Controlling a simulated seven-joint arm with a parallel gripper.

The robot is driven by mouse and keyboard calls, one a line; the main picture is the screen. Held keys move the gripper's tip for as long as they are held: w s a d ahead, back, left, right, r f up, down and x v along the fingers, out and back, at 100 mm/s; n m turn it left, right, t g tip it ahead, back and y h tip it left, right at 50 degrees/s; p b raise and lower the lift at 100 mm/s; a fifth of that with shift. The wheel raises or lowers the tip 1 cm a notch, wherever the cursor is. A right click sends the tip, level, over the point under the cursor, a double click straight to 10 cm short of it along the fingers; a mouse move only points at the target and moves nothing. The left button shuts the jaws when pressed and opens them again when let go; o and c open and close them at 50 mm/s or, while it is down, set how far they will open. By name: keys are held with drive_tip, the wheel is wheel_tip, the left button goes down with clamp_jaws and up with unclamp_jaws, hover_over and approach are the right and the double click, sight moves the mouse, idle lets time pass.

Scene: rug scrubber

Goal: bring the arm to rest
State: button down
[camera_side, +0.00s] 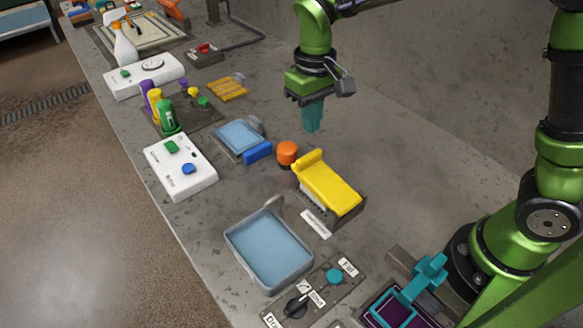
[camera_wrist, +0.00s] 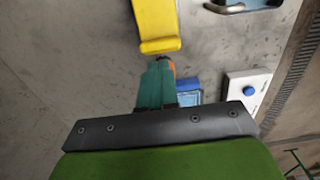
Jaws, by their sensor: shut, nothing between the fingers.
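My gripper (camera_side: 313,118) has teal fingers that are closed together with nothing between them. It hangs pointing down above the grey bench (camera_side: 420,143), beyond the orange knob and the yellow piece in the side view. In the wrist view the shut fingers (camera_wrist: 156,84) show above the dark gripper body, near the end of the yellow piece (camera_wrist: 157,24). My green arm reaches in from the right of the side view.
The yellow piece (camera_side: 331,187) lies on a dark block beside an orange knob (camera_side: 287,152). A water basin (camera_side: 268,252), a blue-handled tray (camera_side: 239,135), and a white button box (camera_side: 181,181) line the bench. Bare bench lies right of my gripper, up to the wall.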

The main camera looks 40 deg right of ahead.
drive_tip(key=shift+f, duration=0.1)
drive_tip(key=s+d+r+m+t+y, duration=0.1)
drive_tip(key=s+d+r+m+t, duration=0.1)
drive_tip(key=s, duration=0.5)
drive_tip(key=s+d+r+m+t+y, duration=0.1)
drive_tip(key=s+d+r+m+t, duration=0.1)
drive_tip(key=s+d+r+t, duration=0.3)
drive_tip(key=s+d+r, duration=0.1)
drive_tip(key=s+d, duration=0.1)
drive_tip(key=s, duration=0.1)
drive_tip(key=shift+r, duration=0.15)
